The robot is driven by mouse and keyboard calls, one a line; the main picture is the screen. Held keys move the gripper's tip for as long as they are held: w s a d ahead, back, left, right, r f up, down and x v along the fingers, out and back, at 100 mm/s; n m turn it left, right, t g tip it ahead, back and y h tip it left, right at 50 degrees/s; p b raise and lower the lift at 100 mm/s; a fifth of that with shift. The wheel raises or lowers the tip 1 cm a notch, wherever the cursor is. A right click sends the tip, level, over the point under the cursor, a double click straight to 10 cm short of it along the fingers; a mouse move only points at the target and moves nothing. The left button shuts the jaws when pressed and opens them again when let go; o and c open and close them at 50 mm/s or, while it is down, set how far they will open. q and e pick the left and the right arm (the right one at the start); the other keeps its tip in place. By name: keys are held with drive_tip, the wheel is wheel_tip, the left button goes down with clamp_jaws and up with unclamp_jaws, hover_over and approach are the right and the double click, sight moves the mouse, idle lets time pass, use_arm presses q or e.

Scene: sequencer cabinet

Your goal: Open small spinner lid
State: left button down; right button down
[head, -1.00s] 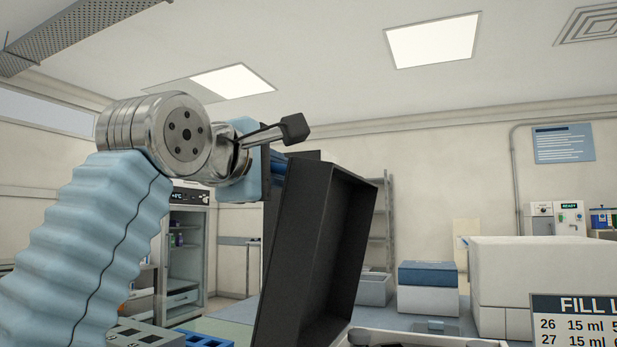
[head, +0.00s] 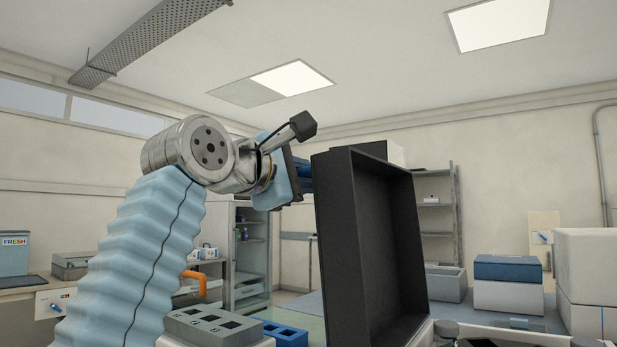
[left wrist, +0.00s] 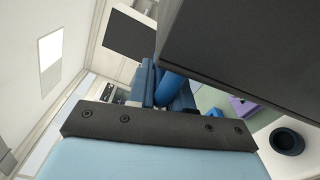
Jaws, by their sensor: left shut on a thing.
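The small spinner lid (head: 365,245) is a dark, hollow, box-shaped cover. It stands raised, nearly upright, in the middle of the head view, with its hollow side facing right. My left gripper (head: 304,174) is at the upper left edge of the lid, and its fingertips are partly hidden behind it. In the left wrist view the blue fingers (left wrist: 168,88) are closed against the dark lid (left wrist: 250,50), which fills the upper right. The exact grip point is hidden. The spinner's pale body (head: 470,337) shows only at the bottom edge. My right gripper is not in view.
A grey block with square wells (head: 215,326) and a blue rack (head: 285,334) stand left of the lid. White boxes (head: 590,270) and a blue-lidded box (head: 508,268) stand at the right. An open-fronted fridge (head: 250,250) is behind.

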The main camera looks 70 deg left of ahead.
use_arm(q)
drive_tip(key=shift+s+a+r, duration=0.1)
drive_tip(key=shift+s+r, duration=0.1)
drive_tip(key=c, duration=1.1)
unclamp_jaws()
drive_tip(key=shift+f, duration=0.1)
drive_tip(key=v, duration=1.3)
drive_tip(key=shift+s+d+f, duration=0.1)
drive_tip(key=shift+s+d, duration=0.15)
drive_tip(key=shift+d, duration=0.05)
